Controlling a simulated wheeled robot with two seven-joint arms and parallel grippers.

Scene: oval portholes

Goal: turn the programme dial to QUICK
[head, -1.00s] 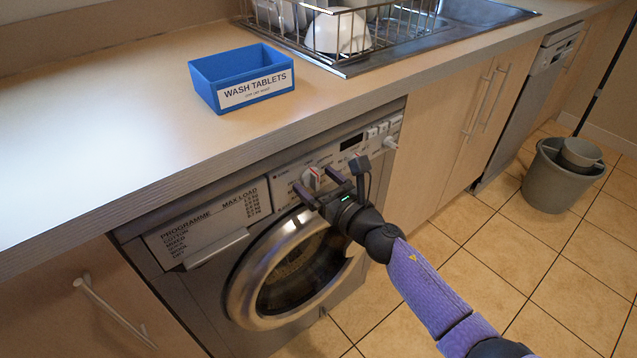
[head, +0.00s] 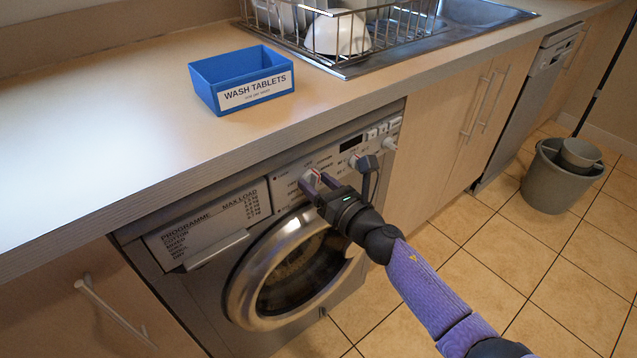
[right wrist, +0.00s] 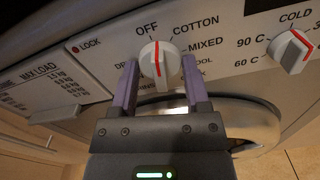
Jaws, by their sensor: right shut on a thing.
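The programme dial (right wrist: 150,62) is a pale round knob with a raised grip and a red line. In the right wrist view its red line points up, close to the word OFF. COTTON and MIXED are printed to its right; other words are partly covered, and I cannot read QUICK. My right gripper (right wrist: 158,78) has one finger on each side of the dial and is shut on it. In the head view the right gripper (head: 317,181) reaches the washing machine's panel, and the dial (head: 309,176) is partly hidden behind its fingers. My left gripper is not in view.
A second knob (right wrist: 291,50) with temperature marks sits to the right of the dial. The round door (head: 240,284) is below. A blue WASH TABLETS box (head: 205,88) and a dish rack (head: 300,45) stand on the worktop above. A grey bucket (head: 553,190) stands on the floor at right.

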